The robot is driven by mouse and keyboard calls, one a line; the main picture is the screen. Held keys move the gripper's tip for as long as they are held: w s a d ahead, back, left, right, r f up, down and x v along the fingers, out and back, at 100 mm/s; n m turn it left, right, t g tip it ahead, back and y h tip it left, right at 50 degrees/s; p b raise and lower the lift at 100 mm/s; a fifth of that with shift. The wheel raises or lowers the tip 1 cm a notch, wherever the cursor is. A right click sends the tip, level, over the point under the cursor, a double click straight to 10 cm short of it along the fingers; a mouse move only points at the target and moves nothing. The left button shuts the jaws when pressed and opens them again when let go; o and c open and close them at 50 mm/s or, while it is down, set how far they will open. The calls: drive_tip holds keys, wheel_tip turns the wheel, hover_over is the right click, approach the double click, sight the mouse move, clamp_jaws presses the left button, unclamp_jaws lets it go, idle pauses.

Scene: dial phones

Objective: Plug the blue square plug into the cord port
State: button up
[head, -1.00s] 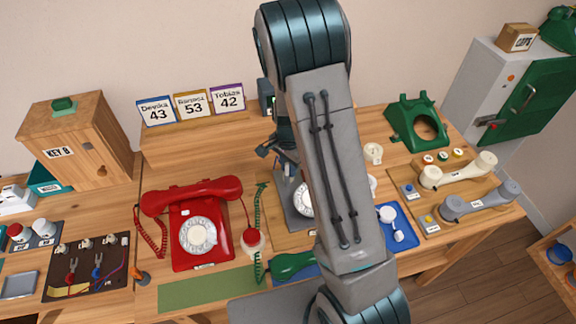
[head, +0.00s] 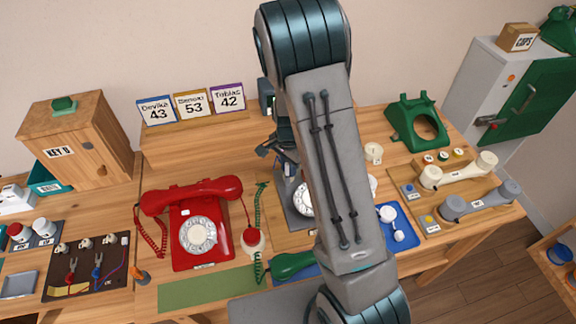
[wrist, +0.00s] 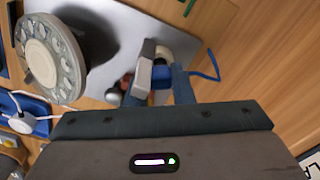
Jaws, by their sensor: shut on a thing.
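In the wrist view my gripper (wrist: 161,85) is shut on the blue square plug (wrist: 161,76), which shows only partly between the fingers. A thin blue cord (wrist: 207,74) trails from it to the right. The fingers are over the edge of a grey plate (wrist: 118,62) that carries a phone dial (wrist: 48,58). In the head view my gripper (head: 268,152) is behind and left of my arm, near the back of the grey plate (head: 296,216). I cannot make out the cord port, or whether the plug touches it.
A red phone (head: 198,225) stands left of the grey plate, with a green coiled cord (head: 257,225) between. A blue tray (head: 404,237) lies to the right, and a green phone body (head: 415,120) stands at back right. My arm hides much of the middle of the table.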

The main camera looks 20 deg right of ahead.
drive_tip(key=shift+f+b, duration=0.4)
drive_tip(key=shift+f, duration=0.1)
idle(0.4)
drive_tip(key=o, duration=1)
drive_tip(key=shift+r, duration=0.1)
drive_tip(key=shift+r, duration=6.85)
